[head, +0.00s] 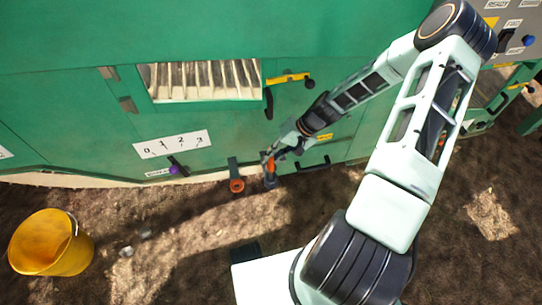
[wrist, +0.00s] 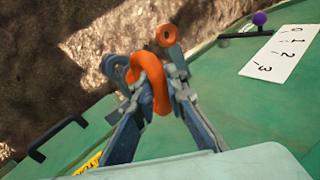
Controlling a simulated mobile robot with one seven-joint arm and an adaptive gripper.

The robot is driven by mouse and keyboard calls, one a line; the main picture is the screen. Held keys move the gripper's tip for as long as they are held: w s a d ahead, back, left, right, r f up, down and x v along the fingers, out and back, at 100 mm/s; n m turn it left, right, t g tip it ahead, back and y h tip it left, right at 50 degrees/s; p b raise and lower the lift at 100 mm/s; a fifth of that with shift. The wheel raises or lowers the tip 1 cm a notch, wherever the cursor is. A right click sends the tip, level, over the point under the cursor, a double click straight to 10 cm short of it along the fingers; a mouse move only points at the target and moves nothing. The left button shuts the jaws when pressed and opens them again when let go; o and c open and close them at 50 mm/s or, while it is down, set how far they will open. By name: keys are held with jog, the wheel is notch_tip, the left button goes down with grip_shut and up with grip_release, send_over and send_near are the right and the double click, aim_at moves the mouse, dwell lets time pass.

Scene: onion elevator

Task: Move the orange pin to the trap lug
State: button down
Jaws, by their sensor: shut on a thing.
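My gripper (wrist: 155,84) is shut on an orange pin (wrist: 153,72), whose curved orange body shows between the fingers in the wrist view. In the head view the held pin (head: 270,163) is small, low at the front of the green machine. A blue-grey lug with a round hole (wrist: 115,68) is close to the left finger; whether the pin touches or enters it, I cannot tell. A second lug (head: 233,165) is left of my gripper in the head view, with an orange ring (head: 237,185) at its lower end. This ring also shows in the wrist view (wrist: 166,35). I see no readable lug label.
The green machine panel (head: 60,110) fills the back, with a slatted opening (head: 205,80). A 0–3 scale (head: 172,143) and purple-knobbed lever (head: 175,169) are left of my gripper. A black handle (head: 312,165) is close right. A yellow bucket (head: 50,243) stands on the dirt.

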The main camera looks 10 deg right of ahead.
jog(key=shift+f+b, duration=1.9)
jog(key=shift+f, duration=0.85)
jog(key=c, duration=1.8)
grip_release()
jog(key=shift+c, duration=0.2)
jog(key=shift+d, duration=0.1)
jog(key=v, duration=1.2)
